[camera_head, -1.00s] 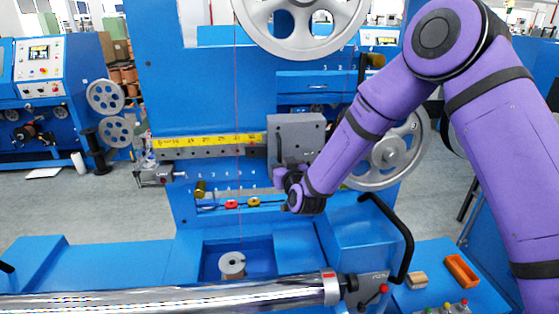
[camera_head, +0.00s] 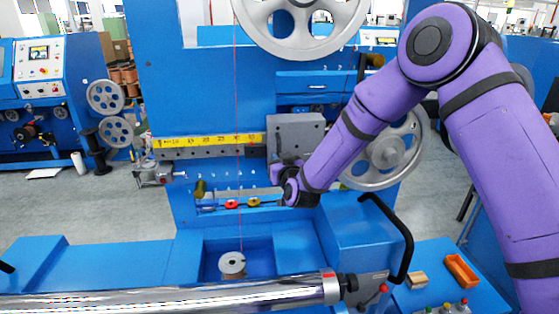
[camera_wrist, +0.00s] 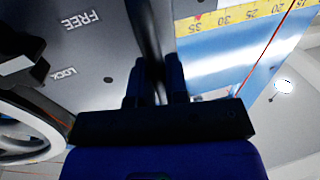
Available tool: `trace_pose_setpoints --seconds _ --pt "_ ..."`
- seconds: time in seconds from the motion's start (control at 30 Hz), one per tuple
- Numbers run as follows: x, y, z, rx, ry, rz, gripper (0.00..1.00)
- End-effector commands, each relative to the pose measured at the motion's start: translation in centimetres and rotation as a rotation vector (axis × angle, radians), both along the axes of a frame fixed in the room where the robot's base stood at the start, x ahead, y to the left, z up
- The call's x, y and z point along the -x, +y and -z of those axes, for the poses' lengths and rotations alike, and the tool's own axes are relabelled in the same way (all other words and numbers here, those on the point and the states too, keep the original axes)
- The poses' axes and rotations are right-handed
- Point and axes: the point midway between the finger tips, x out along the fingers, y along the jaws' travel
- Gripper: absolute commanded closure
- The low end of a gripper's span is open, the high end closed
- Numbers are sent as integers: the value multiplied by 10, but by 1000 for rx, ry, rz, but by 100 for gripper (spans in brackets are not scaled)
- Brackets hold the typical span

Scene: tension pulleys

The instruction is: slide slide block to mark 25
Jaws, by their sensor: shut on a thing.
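In the wrist view, the block (camera_wrist: 85,60) carries the words FREE and LOCK. The scale (camera_wrist: 235,18) shows 35, 30, 25 and 20 there. Its 35 end is nearest the block, and the 25 mark lies away from the block's edge. My gripper (camera_wrist: 156,75) is shut on a dark lever (camera_wrist: 151,35) in front of the block; the grip itself is partly hidden by darkness. In the head view my gripper (camera_head: 284,174) is at the block's lower edge.
A thin red wire (camera_head: 237,95) runs vertically in front of the scale. A large wheel (camera_head: 389,155) stands right of the block. The rail (camera_head: 205,153) left of the block looks clear.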

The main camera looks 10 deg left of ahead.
Motion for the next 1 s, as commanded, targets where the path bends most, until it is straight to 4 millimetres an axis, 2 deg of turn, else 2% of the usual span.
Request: trace_pose_setpoints --seconds 0.3,0.43,0.57,0.87,0.9,0.97,1.0 --pt "17 68 0 -2 -1 -10 100" --pt "22 88 -1 -1 -1 -8 100" --pt "24 95 0 -1 -1 -5 100" --pt "23 95 0 -1 0 -4 100" --pt "23 95 0 -1 0 -4 76" --pt "23 95 0 -1 0 -4 62" --pt "23 95 0 -1 0 -4 61"
